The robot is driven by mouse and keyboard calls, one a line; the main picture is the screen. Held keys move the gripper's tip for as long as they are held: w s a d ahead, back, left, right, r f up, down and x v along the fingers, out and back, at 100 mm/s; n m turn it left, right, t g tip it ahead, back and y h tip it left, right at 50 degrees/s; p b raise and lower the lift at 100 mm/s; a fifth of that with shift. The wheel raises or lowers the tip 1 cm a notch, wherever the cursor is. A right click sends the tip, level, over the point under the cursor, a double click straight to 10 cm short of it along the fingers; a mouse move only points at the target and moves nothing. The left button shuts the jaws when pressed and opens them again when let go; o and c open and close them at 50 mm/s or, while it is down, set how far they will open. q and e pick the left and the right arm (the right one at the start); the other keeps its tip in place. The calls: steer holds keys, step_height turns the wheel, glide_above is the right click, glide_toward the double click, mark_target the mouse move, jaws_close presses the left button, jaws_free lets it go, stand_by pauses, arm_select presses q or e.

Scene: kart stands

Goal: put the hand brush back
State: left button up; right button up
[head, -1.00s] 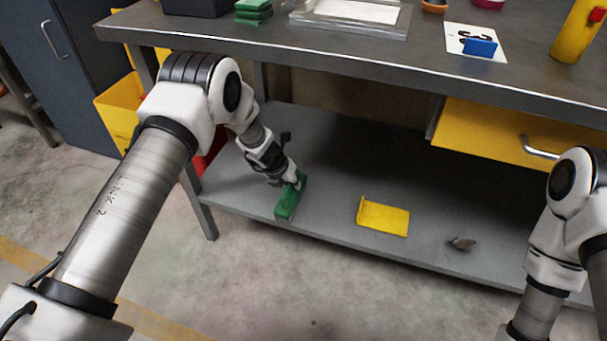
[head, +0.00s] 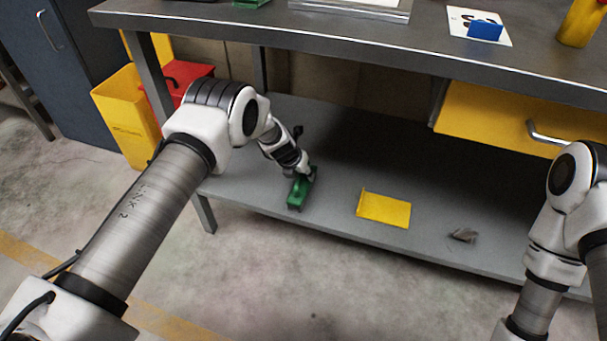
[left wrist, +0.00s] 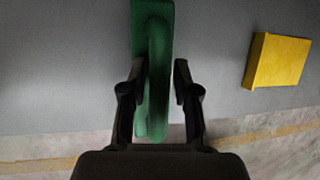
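The hand brush is green (head: 298,196) and is at the left part of the lower shelf (head: 335,165) in the head view. My left gripper (head: 306,174) is at its handle. In the left wrist view, the brush (left wrist: 158,90) runs lengthwise between the fingers of my left gripper (left wrist: 160,70), which lie close on both sides of the handle. It appears shut on the brush. The brush looks slightly above the shelf, though the gap is hard to judge. My right arm shows at the right; its gripper is out of view.
A yellow dustpan-like piece (head: 384,208) lies right of the brush, also in the left wrist view (left wrist: 277,60). A small grey scrap (head: 463,235) lies farther right. The worktop (head: 300,32) and yellow drawer (head: 490,115) overhang the shelf. A yellow bin (head: 128,120) stands left.

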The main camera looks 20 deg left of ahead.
arm_select(q)
steer(key=shift+r, duration=0.25)
steer(key=p+v, duration=0.4)
steer(key=v, duration=0.8)
steer(key=s+a+f+m+g+y, duration=0.1)
steer(key=s+a+f+m, duration=0.1)
steer(key=s+f+m, duration=0.4)
steer(key=s+a+f+m+g+y, duration=0.1)
steer(key=s+a+f+m, duration=0.1)
steer(key=s+m, duration=0.45)
steer(key=s+a+f+m+g+y, duration=0.1)
steer(key=s+f+m, duration=0.3)
steer(key=s, duration=0.5)
steer(key=s+d+r+m+g, duration=0.1)
steer(key=s+d+m, duration=0.1)
steer(key=s+m, duration=1.7)
steer(key=shift+s+d+r+h, duration=0.3)
steer(key=shift+s+h, duration=0.1)
steer(key=shift+s, duration=0.1)
